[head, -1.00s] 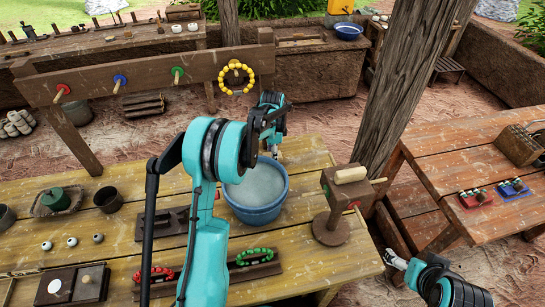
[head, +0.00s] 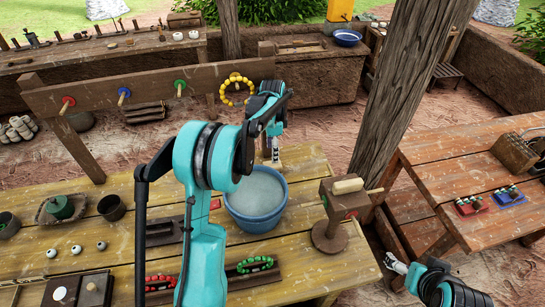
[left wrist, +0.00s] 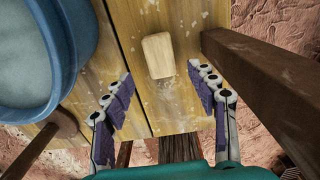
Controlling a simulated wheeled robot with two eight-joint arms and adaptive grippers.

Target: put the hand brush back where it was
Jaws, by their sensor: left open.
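In the head view my left gripper (head: 276,155) points down just beyond the blue bucket (head: 280,217), at the far edge of the yellow plank table. The left wrist view shows its two purple-padded fingers (left wrist: 168,105) wide apart and empty. A pale wooden block (left wrist: 158,55) lies on the planks ahead of the gap between them, apart from both fingers. It may be the hand brush, but no bristles show. My arm may hide it in the head view. My right gripper (head: 396,263) is low at the right, away from the table things; its opening is unclear.
The bucket (left wrist: 68,95) is close on the left in the wrist view; a dark beam (left wrist: 265,75) is close on the right. A wooden stand (head: 330,236) is right of the bucket. A thick post (head: 395,110) rises beyond it. A peg rail (head: 150,80) carries a yellow ring.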

